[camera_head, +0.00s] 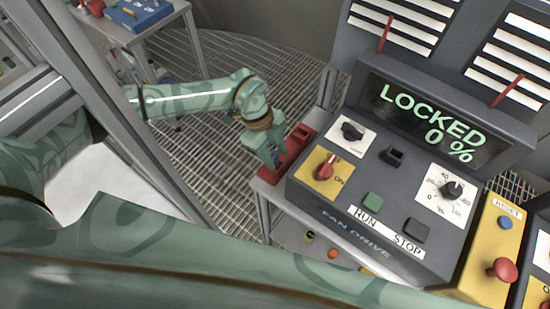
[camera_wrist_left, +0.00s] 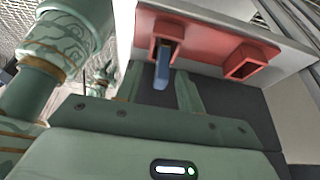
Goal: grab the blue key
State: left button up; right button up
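The blue key (camera_wrist_left: 162,72) stands in the left socket of a red holder (camera_wrist_left: 205,40) in the left wrist view. The holder also shows in the head view (camera_head: 299,146), at the left end of the console shelf. My left gripper (camera_wrist_left: 160,88) is open, with one finger on each side of the key and visible gaps between. In the head view my left gripper (camera_head: 272,156) is at the holder's near side and hides most of the key. The holder's right socket looks empty. My right gripper is not in view.
A grey fan drive console (camera_head: 330,212) stands right of the holder; its display (camera_head: 430,120) reads LOCKED 0 %. A yellow box with a red button (camera_head: 502,269) is at the lower right. A table with a blue box (camera_head: 140,14) is at the upper left.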

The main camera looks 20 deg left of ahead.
pick_arm(q)
jog(key=shift+x, duration=0.95)
grip_shut()
jog(key=shift+r, duration=0.1)
